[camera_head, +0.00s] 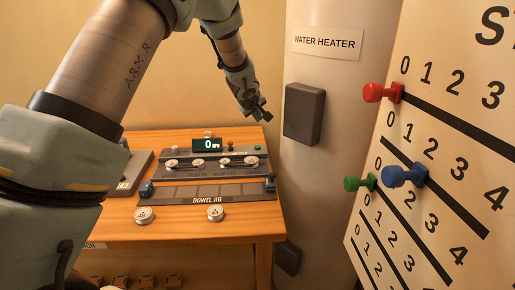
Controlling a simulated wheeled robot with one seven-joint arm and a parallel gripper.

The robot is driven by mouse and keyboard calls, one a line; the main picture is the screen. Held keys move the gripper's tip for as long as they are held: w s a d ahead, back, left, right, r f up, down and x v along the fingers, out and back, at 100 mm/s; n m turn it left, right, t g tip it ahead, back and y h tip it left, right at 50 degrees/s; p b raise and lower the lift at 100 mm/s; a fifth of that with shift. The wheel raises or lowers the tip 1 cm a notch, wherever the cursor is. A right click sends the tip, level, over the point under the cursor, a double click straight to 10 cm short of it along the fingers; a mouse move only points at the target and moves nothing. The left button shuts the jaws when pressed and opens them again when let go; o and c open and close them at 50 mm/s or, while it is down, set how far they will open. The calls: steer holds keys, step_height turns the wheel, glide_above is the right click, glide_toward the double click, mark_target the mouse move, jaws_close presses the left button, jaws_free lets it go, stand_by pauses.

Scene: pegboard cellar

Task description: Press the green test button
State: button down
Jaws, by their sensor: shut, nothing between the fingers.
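A grey device (215,172) with knobs and a dark display (207,145) reading 0 in green stands at the back of the wooden table. A small reddish knob or button (230,147) shows beside the display. My gripper (264,115) is shut and empty, in the air above and right of the device, near the water heater, touching nothing that I can see.
The white water heater (310,200) with a dark box (304,114) stands right of the wooden table (185,228). A dowel jig (208,193) and round weights (143,214) lie in front. A scoreboard (440,150) with red, blue and green pegs (352,184) fills the right.

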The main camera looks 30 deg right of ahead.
steer(key=b, duration=0.7)
glide_above(257, 151)
steer(key=shift+w+d+f, duration=0.1)
steer(key=shift+d+f, duration=0.05)
steer(key=shift+f, duration=4.05)
steer(key=shift+f, duration=0.15)
steer(key=shift+f+b, duration=0.25)
steer(key=shift+b, duration=0.3)
steer(key=shift+f+b, duration=0.45)
steer(key=shift+f, duration=0.05)
steer(key=shift+r, duration=0.1)
steer(key=shift+r+p, duration=0.7)
steer(key=shift+r, duration=0.1)
step_height(257, 151, up, 5)
steer(key=p, duration=0.3)
steer(key=shift+p, duration=0.4)
